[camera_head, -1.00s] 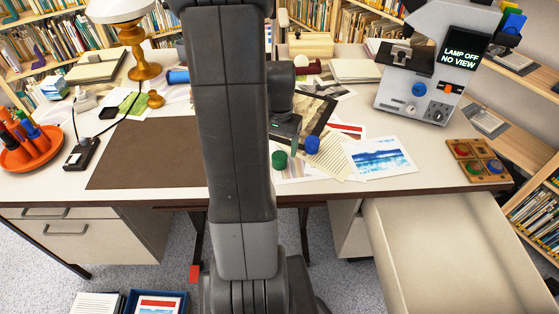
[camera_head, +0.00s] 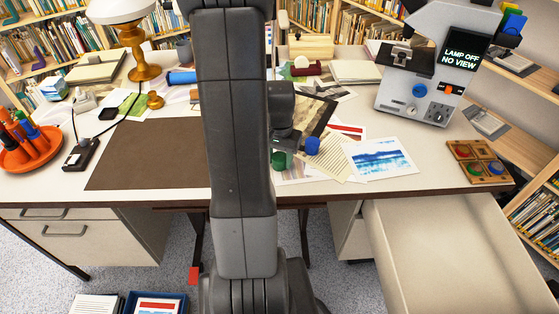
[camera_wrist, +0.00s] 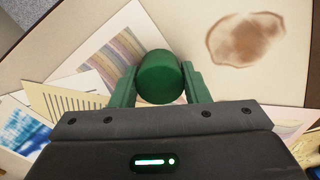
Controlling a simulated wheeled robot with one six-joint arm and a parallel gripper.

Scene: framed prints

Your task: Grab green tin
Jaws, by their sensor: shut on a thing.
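The green tin (camera_wrist: 160,78) is a dark green cylinder standing on the desk among loose papers. In the wrist view it sits between the two fingers of my gripper (camera_wrist: 160,88), which are closed on its sides. In the head view the green tin (camera_head: 279,161) shows just right of my arm, low on the desk. My gripper (camera_head: 284,150) is down at it there, partly hidden by my own wrist. A blue tin (camera_head: 312,146) stands close on the right.
Prints and papers lie around the tin, with a blue seascape print (camera_head: 380,158) to the right. A wooden tray with coloured pieces (camera_head: 478,163) is near the right edge. A grey machine (camera_head: 425,85) stands behind. The brown desk mat (camera_head: 145,155) is clear. An open drawer (camera_head: 450,250) juts out below.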

